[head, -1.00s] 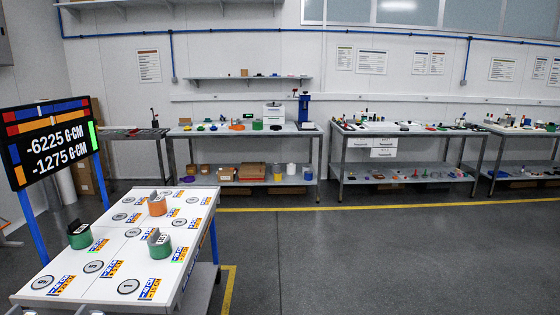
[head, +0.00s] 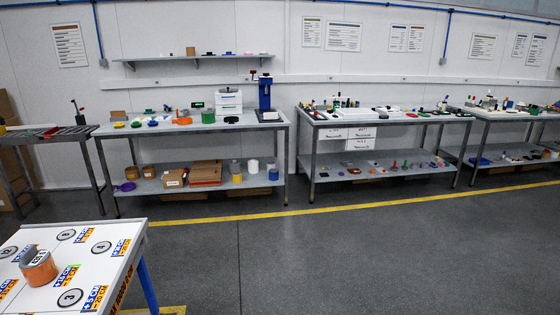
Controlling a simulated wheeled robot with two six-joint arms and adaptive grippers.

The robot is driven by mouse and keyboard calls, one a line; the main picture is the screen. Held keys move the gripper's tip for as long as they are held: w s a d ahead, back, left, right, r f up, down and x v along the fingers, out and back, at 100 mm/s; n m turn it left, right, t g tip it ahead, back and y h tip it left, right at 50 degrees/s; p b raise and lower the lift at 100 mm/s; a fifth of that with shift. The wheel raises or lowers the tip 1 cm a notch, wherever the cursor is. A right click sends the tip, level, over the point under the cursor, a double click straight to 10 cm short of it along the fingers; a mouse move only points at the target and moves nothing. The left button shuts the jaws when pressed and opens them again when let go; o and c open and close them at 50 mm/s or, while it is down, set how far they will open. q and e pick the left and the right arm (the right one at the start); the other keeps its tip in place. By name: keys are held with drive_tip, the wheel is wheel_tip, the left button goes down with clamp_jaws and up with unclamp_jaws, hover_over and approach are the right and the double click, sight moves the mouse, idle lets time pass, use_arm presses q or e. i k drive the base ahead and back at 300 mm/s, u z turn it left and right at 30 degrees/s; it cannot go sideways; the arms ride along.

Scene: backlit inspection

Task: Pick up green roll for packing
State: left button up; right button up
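The white table (head: 118,238) with numbered round marks is cut off at the lower left. An orange roll (head: 40,272) with a white label at its top stands on it. No green roll shows on the visible part of this table. A small green cylinder-like item (head: 208,117) stands on the middle back bench; it is too small to tell whether it is a roll. Neither of my grippers is in view.
The middle back bench (head: 140,128) holds small coloured items and a blue stand (head: 265,97); boxes sit on its lower shelf. Another bench (head: 385,119) stands to its right. A yellow line (head: 340,208) crosses the floor. The grey floor (head: 370,265) in front is clear.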

sight(208, 117)
drive_tip(key=i, duration=3.25)
drive_tip(key=u, duration=0.5)
drive_tip(key=i, duration=2.7)
drive_tip(key=u, duration=0.4)
